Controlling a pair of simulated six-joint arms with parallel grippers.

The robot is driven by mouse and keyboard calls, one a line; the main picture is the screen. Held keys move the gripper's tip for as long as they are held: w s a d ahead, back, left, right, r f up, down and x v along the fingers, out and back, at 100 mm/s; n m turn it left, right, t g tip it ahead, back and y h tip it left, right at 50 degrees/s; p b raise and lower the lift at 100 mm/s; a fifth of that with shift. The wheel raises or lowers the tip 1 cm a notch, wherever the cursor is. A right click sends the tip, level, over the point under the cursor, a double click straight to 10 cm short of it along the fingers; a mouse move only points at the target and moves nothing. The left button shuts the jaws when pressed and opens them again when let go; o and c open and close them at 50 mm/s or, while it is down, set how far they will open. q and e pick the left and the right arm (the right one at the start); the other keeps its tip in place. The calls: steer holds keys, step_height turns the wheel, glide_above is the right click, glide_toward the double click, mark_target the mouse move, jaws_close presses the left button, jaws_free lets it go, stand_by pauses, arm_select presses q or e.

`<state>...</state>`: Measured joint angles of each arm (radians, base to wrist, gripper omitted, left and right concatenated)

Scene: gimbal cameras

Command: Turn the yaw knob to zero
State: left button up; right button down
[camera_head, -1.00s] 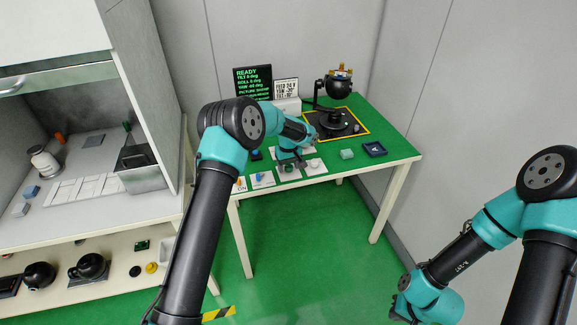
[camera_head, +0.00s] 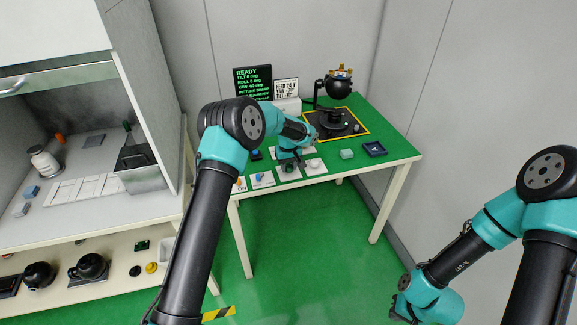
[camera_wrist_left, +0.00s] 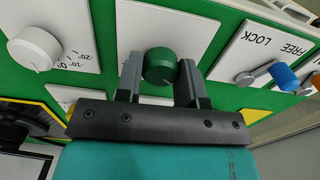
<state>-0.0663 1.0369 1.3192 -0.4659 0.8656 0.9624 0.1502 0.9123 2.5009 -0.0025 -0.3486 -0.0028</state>
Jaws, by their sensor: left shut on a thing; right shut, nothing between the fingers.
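A green knob (camera_wrist_left: 160,66) on a white plate sits between the fingers of my left gripper (camera_wrist_left: 159,82) in the left wrist view. The fingers are shut on its sides. The plate's scale is mostly hidden. In the head view the left gripper (camera_head: 288,158) is low over the row of control plates at the table's front, at the green knob (camera_head: 289,168). A black screen (camera_head: 253,83) with green text reads READY, tilt 0, roll 0 and a negative yaw in the sixties; its last digit is unclear. My right gripper (camera_head: 398,309) is shut and empty at lower right, away from the table.
A white knob (camera_wrist_left: 34,49) with a degree scale and a FREE/LOCK plate (camera_wrist_left: 262,43) with a blue-tipped lever flank the green knob. The gimbal camera (camera_head: 338,88) stands on a yellow-edged black base behind. A dark blue tray (camera_head: 375,149) lies at right.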

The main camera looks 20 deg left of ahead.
mark_target(289, 165)
arm_select(q)
steer(key=m, duration=0.5)
steer(key=shift+m, duration=0.3)
steer(key=m, duration=0.5)
steer(key=shift+d+m, duration=0.1)
steer(key=shift+m, duration=0.3)
steer(key=o, duration=0.9)
step_height(289, 165, up, 17)
steer(key=shift+r, duration=0.2)
stand_by(0.3)
